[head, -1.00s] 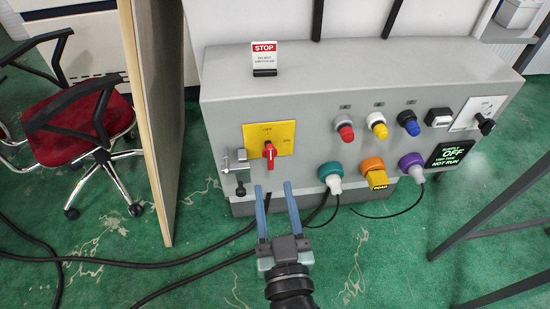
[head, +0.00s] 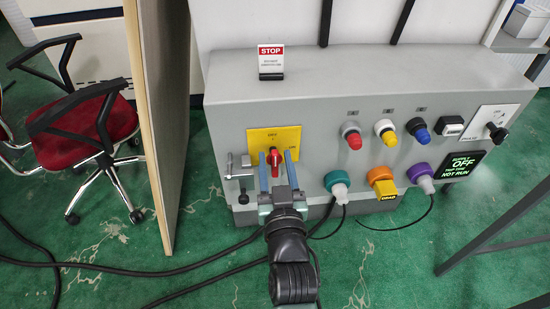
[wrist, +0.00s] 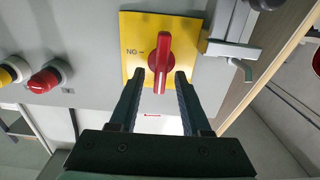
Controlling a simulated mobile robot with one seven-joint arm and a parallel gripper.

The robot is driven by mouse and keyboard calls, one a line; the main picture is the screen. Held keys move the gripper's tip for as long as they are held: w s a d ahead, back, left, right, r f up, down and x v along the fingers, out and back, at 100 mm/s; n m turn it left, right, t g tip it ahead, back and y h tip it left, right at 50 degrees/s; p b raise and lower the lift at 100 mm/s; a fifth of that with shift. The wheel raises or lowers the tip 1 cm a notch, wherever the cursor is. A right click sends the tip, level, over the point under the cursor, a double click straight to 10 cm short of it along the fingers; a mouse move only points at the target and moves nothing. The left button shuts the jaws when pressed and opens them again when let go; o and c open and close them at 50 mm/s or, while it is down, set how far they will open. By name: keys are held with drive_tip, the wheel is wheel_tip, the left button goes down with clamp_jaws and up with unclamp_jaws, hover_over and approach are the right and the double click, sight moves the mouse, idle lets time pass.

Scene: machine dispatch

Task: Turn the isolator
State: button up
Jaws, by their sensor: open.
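The isolator is a red rotary handle (head: 274,158) on a yellow plate (head: 289,137) at the left of the grey panel's front. In the wrist view the red handle (wrist: 160,62) stands along the picture's vertical, with lettering on the plate (wrist: 188,22) beside it. My gripper (head: 276,168) is open and points at the handle. In the wrist view my gripper's two fingers (wrist: 158,80) lie either side of the handle's lower end. Whether they touch it cannot be told.
A metal latch or clamp (head: 238,172) sits just left of the plate. Red, yellow and blue buttons and coloured plugs (head: 338,185) are to the right. A STOP sign (head: 271,62) stands on top. A wooden partition (head: 160,110) is at the left; cables lie on the floor.

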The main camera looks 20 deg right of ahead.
drive_tip(key=shift+w+d, duration=0.2)
drive_tip(key=shift+w, duration=0.45)
drive_tip(key=shift+c, duration=0.3)
clamp_jaws()
drive_tip(key=shift+f, duration=0.1)
